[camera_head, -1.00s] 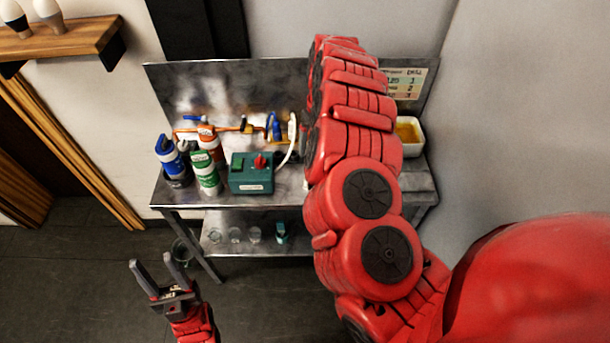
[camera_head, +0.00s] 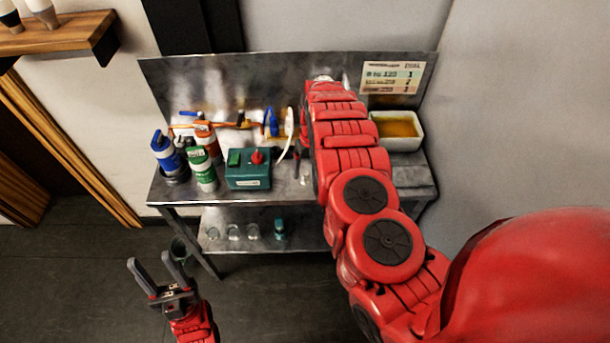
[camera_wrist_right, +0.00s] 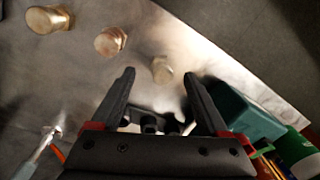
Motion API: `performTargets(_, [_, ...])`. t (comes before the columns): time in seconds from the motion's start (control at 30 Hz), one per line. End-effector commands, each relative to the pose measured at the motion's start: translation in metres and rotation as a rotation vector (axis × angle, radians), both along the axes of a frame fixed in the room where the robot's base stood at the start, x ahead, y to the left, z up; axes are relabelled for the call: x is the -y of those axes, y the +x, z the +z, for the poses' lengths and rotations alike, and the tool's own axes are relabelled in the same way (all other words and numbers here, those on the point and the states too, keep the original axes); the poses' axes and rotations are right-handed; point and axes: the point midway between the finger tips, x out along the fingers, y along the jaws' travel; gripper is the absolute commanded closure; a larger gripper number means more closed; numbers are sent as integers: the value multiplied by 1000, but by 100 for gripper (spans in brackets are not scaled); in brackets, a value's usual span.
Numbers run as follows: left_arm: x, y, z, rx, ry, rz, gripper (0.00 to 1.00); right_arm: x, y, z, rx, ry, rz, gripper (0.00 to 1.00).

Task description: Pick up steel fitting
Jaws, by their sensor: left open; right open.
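In the right wrist view, three small metal fittings stand in a slanting row on the steel bench top: a golden one (camera_wrist_right: 48,19), a coppery one (camera_wrist_right: 110,40) and a paler, greyer one (camera_wrist_right: 162,69). The paler one looks most like steel, but warm reflections make the metals hard to tell apart. My right gripper (camera_wrist_right: 160,76) is open, with the paler fitting in line with the gap between its fingertips; I cannot tell the depth between them. In the head view my arm hides the right gripper. My left gripper (camera_head: 150,260) is open and empty, low in front of the bench.
On the bench (camera_head: 200,92) stand a teal box (camera_head: 248,170) with a red knob, a green-and-white bottle (camera_head: 202,168), a blue-capped bottle (camera_head: 165,152) and a white tray (camera_head: 400,130) with yellow contents. Several glasses stand on the lower shelf (camera_head: 300,236).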

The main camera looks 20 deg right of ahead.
Motion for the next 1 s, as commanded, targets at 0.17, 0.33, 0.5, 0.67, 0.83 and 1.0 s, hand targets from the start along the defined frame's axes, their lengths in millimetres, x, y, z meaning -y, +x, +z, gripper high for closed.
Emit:
performTargets(0.17, [0,0,9,0,0,0,50,-1,2,-15,2,-3,1,22])
performTargets(0.33, [0,0,10,0,0,0,50,-3,2,-29,0,-1,-1,22])
performTargets(0.5, [0,0,11,0,0,0,50,-5,2,-33,4,2,1,22])
performTargets(0.67, [0,0,11,0,0,0,50,-5,2,-33,3,2,1,22])
performTargets(0.83, [0,0,11,0,0,0,50,-5,2,-33,3,2,1,48])
performTargets(1.0, [0,0,11,0,0,0,50,-5,2,-33,3,2,1,78])
